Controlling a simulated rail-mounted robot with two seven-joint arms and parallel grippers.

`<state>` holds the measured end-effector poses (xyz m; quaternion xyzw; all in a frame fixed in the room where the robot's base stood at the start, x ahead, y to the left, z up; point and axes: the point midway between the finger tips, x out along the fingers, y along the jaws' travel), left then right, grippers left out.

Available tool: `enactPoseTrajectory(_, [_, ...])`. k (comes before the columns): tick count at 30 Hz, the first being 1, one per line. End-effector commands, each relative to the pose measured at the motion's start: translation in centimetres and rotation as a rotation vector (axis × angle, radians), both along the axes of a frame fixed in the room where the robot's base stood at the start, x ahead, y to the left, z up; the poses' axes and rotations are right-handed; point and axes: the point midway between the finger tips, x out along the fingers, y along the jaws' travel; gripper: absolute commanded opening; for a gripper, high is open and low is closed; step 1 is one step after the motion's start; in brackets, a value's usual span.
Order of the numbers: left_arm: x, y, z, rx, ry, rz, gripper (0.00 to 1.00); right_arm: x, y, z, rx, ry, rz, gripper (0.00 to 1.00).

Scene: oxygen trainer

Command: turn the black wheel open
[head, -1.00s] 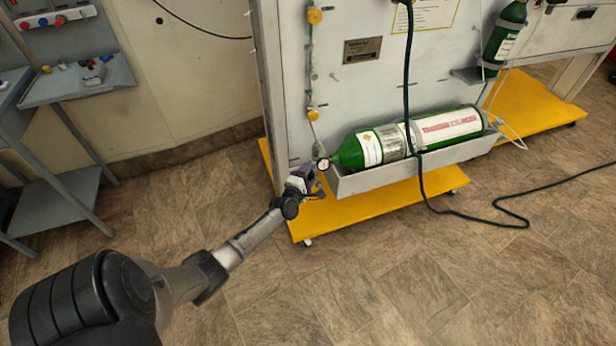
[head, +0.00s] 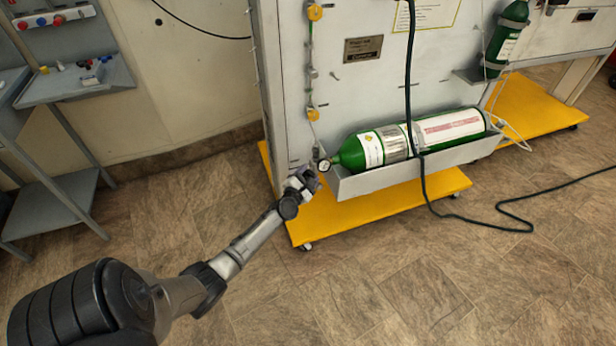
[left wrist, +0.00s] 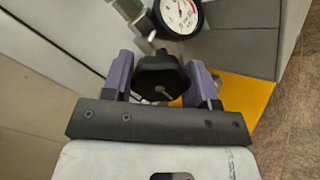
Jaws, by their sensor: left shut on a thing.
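The black wheel (left wrist: 160,78) shows in the left wrist view between the two purple fingers of my left gripper (left wrist: 160,85), which is shut on it. In the head view my left gripper (head: 304,180) is at the valve end of the large green cylinder (head: 420,138), and it hides the wheel there. A round white pressure gauge (left wrist: 181,14) sits just beyond the wheel; it also shows in the head view (head: 325,165). The needle's exact reading is too small to tell. My right gripper is not in view.
The cylinder lies in a grey tray (head: 405,177) on a panel with a yellow base (head: 385,209). A dark hose (head: 418,170) hangs in front and runs over the floor. A grey side table (head: 75,92) stands at left.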

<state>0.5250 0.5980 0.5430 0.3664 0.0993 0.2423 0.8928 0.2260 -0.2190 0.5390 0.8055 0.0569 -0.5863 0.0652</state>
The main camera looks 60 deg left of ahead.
Motion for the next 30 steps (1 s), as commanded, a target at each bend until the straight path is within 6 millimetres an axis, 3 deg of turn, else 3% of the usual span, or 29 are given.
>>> enactPoseTrajectory(13, [-0.01,-0.01,-0.03,-0.011,-0.005,0.000,0.30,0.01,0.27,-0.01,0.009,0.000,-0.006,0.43])
enactPoseTrajectory(14, [-0.01,-0.01,-0.03,-0.011,-0.005,0.001,0.55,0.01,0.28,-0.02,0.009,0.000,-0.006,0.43])
enactPoseTrajectory(21, [-0.01,-0.01,-0.03,-0.009,-0.004,0.001,0.78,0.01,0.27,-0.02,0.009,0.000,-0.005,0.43])
enactPoseTrajectory(30, [-0.22,-0.14,0.02,-0.008,-0.003,0.000,0.79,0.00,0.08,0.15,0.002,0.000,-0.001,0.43])
